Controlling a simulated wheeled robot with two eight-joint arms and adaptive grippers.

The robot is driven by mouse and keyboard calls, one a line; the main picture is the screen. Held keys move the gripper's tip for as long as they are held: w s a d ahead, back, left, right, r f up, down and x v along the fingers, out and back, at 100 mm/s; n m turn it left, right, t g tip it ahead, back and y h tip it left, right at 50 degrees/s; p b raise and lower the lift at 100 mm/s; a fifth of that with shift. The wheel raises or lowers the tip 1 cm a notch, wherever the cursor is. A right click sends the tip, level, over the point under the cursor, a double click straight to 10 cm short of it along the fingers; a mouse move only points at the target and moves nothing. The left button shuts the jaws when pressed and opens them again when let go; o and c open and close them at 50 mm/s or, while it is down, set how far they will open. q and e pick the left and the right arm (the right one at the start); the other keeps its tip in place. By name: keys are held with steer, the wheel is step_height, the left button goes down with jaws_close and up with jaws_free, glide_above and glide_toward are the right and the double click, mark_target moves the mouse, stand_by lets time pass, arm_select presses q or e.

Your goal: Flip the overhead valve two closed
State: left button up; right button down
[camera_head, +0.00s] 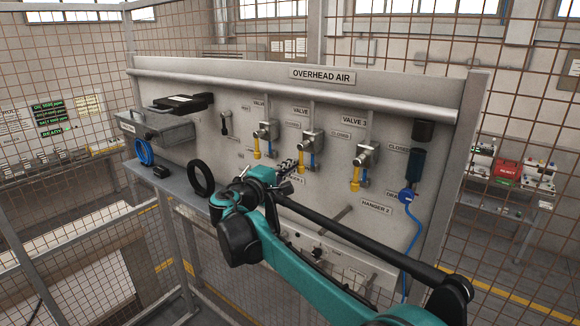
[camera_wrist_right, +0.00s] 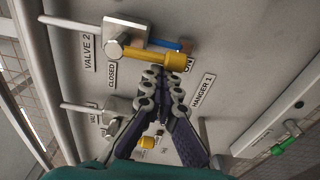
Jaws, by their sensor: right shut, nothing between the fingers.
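Valve 2 (camera_head: 312,138) is a silver block on the panel, the middle of three, with a yellow handle (camera_head: 303,162) hanging down and a blue part (camera_head: 314,163) beside it. In the right wrist view, valve 2 (camera_wrist_right: 127,35) shows with its yellow handle (camera_wrist_right: 158,58) pointing away from the CLOSED label, towards a partly hidden label. My right gripper (camera_head: 291,166) is at the lower end of this handle. In the wrist view, the right gripper (camera_wrist_right: 157,74) is shut and empty, its tips close to the handle; contact is unclear. My left gripper is out of view.
Valve 1 (camera_head: 265,131) and valve 3 (camera_head: 364,157) flank it, their yellow handles also down. Pegs stick out of the panel (camera_head: 200,120) lower down. Mesh fencing surrounds the panel.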

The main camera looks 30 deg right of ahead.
mark_target(303, 170)
steer(key=shift+d+f+n, duration=0.1)
steer(key=shift+n, duration=0.4)
steer(key=shift+s, duration=0.1)
steer(key=s+n, duration=0.1)
steer(key=n, duration=0.1)
steer(key=s+d+n, duration=0.1)
steer(key=n, duration=0.1)
steer(key=s+n, duration=0.1)
steer(key=n, duration=0.2)
steer(key=shift+s+d+g+b, duration=0.25)
steer(key=shift+g+b, duration=0.05)
steer(key=shift+b, duration=0.1)
steer(key=s+r+n, duration=0.1)
steer(key=n, duration=0.1)
steer(key=s+r+n, duration=0.1)
steer(key=n, duration=0.2)
steer(key=s+d+r+n+p, duration=0.1)
steer(key=n, duration=0.2)
steer(key=shift+d+r+g, duration=0.1)
steer(key=shift+r+g, duration=0.05)
steer(key=shift+g, duration=0.25)
steer(key=shift+r, duration=0.15)
